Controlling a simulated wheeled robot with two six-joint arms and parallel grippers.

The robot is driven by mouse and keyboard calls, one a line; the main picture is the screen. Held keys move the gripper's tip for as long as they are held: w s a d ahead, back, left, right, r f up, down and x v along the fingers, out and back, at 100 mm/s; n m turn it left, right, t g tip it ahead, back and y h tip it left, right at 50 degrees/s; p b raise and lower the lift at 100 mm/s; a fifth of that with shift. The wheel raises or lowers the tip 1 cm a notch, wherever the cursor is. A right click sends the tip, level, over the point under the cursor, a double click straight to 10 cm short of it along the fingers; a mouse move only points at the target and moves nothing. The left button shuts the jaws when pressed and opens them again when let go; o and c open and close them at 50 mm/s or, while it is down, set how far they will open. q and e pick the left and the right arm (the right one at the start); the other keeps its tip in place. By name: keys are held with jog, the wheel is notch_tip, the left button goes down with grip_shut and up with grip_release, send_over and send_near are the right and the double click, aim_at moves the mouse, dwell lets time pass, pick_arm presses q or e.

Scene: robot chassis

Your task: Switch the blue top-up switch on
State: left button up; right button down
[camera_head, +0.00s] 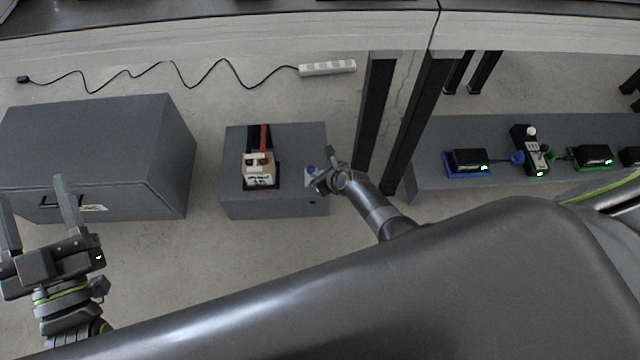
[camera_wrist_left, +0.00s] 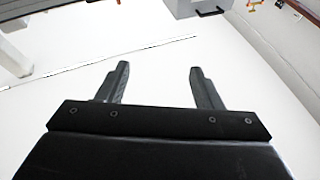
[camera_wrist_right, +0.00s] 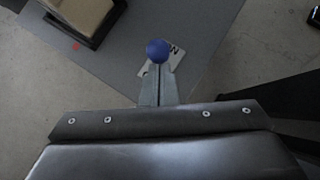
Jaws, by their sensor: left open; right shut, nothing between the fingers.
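The blue switch (camera_head: 311,170) sits at the right end of the low grey box (camera_head: 300,143). In the right wrist view its round blue knob (camera_wrist_right: 157,50) shows just at the tips of my shut fingers, over a small white label plate (camera_wrist_right: 175,56). My right gripper (camera_head: 322,180) is shut and empty, with its tips at the switch; I cannot tell whether they touch it. It also shows in the right wrist view (camera_wrist_right: 157,85). My left gripper (camera_head: 35,205) is open and empty at the far left, in front of the large grey cabinet. It also shows in the left wrist view (camera_wrist_left: 158,85).
A beige device with a red strip (camera_head: 259,172) stands on the low box, left of the switch. The large grey cabinet (camera_head: 90,140) is further left. Black table legs (camera_head: 375,110) rise just right of my right gripper. A grey bench (camera_head: 440,135) holds several small devices. A power strip (camera_head: 327,68) lies behind.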

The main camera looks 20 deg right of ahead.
jog(key=shift+w+d+r+g+p, duration=0.1)
jog(key=shift+w+r+g+p, duration=0.1)
jog(key=shift+w+g+p, duration=0.3)
pick_arm(q)
notch_tip(320, 180, down, 8)
jog(key=n+g, duration=0.1)
jog(key=g, duration=0.4)
jog(key=shift+w+a+f+g, duration=0.25)
jog(key=shift+w+a+g, duration=0.05)
pick_arm(e)
jog(key=shift+s, duration=0.25)
pick_arm(q)
jog(key=shift+r, duration=0.2)
pick_arm(e)
jog(key=shift+r, duration=0.1)
jog(key=shift+r+p, duration=0.7)
jog(key=shift+p, duration=0.3)
pick_arm(q)
jog(key=shift+r, duration=0.8)
